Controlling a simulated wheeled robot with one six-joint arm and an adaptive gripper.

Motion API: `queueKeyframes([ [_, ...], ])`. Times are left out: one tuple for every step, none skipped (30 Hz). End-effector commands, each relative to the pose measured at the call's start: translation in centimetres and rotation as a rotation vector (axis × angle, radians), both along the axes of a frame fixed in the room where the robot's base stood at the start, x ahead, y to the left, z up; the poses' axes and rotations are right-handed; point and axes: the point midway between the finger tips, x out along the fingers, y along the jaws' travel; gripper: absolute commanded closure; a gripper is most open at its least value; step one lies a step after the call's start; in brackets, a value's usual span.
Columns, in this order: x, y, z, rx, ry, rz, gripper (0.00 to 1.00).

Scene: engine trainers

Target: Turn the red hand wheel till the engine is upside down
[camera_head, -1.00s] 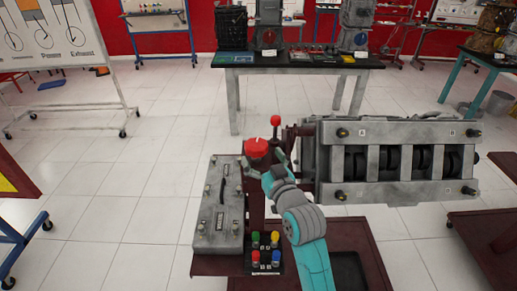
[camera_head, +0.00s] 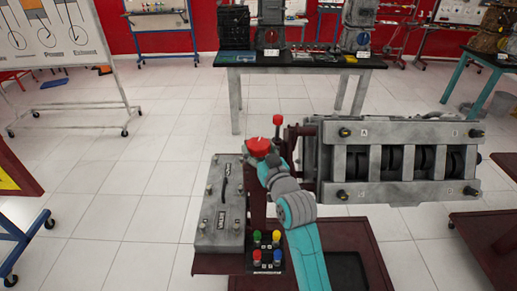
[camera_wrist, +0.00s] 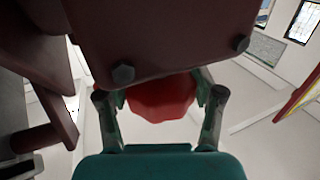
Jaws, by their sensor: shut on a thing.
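The red hand wheel (camera_head: 259,147) is on the dark red stand, left of the engine. It also shows in the wrist view (camera_wrist: 160,100), between the two fingers. My gripper (camera_wrist: 160,104) is shut on the wheel, one finger on each side of it. A dark red bracket covers part of the wheel in the wrist view. The grey engine (camera_head: 400,160) sits on the stand to the right, with its crank openings facing the head camera. In the head view my arm hides part of the wheel's mount.
A red-knobbed lever (camera_head: 277,121) stands just right of the wheel. A grey box (camera_head: 221,210) is at the left, and a block of coloured knobs (camera_head: 266,249) is in front. A work table (camera_head: 298,66) stands behind, with open tiled floor between.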

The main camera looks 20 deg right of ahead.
Motion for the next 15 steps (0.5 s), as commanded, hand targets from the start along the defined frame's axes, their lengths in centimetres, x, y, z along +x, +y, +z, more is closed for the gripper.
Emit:
queueKeyframes([
  [0.00,0.01,0.00,0.000,0.000,0.000,0.68],
  [0.01,0.02,-0.01,0.000,0.000,-0.001,0.68],
  [0.01,0.02,-0.01,0.000,0.000,-0.004,0.68],
  [0.01,0.03,-0.01,0.000,0.000,-0.006,0.68],
  [0.01,0.05,-0.01,0.000,0.000,-0.008,0.68],
  [0.01,0.07,-0.01,0.000,0.000,-0.013,0.68],
  [-0.01,0.08,-0.01,-0.001,0.000,-0.019,0.68],
  [0.00,0.12,-0.02,0.000,0.001,-0.024,0.68],
  [0.00,0.14,-0.02,-0.002,0.001,-0.034,0.68],
  [0.00,0.16,-0.02,0.000,0.001,-0.042,0.68],
  [0.00,0.16,-0.02,-0.001,0.001,-0.052,0.68],
  [0.00,0.16,-0.02,-0.001,0.001,-0.067,0.68],
  [0.00,0.17,-0.02,-0.001,0.001,-0.079,0.68],
  [0.00,0.21,-0.02,-0.001,0.000,-0.091,0.68],
  [-0.01,0.23,-0.01,-0.001,0.000,-0.110,0.68],
])
